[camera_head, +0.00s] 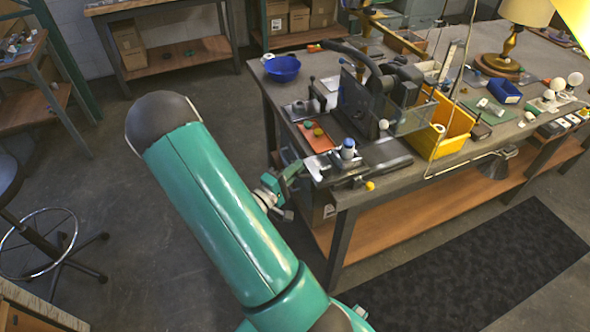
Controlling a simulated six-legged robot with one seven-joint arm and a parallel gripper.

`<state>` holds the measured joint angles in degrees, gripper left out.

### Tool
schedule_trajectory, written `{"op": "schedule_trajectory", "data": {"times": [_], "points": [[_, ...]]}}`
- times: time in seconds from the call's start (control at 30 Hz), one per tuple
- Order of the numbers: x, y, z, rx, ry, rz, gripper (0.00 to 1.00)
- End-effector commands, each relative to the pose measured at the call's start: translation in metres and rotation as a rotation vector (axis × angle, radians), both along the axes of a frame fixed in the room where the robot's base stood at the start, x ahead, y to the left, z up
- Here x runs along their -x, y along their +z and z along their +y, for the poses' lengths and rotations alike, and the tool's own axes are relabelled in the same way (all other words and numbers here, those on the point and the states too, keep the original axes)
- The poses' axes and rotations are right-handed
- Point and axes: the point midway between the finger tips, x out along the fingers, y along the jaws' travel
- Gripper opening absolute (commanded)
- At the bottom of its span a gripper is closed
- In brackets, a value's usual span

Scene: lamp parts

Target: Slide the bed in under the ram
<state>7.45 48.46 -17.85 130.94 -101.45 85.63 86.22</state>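A bench press with a dark body (402,84) and a clear guard (412,119) stands on the near left part of the workbench. What looks like its bed, a dark low slide (368,169), lies at the bench's front left corner, in front of the press. A yellow knob (370,186) is at its near end, and a white and blue part (348,149) stands upright on it. The ram cannot be made out clearly behind the guard. My gripper (287,192) hangs left of the bench corner, apart from the knob, touching nothing visible. Its fingers are too small to read.
An orange tray (314,138) with small parts lies left of the slide. A yellow bin (452,128) stands right of the press. A blue bowl (282,69) is at the bench's left. The floor with a black mat (480,265) is clear; a stool (48,240) stands left.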

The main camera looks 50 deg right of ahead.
Motion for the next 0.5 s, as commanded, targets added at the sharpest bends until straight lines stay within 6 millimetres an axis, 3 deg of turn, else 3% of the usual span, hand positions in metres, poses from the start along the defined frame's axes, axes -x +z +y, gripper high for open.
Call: {"op": "schedule_trajectory", "data": {"times": [0.17, 0.5], "points": [[0.004, 0.0, -0.007, 0.001, -0.001, 0.0, 0.0], [0.038, 0.0, -0.065, 0.001, -0.001, 0.001, 0.0]]}}
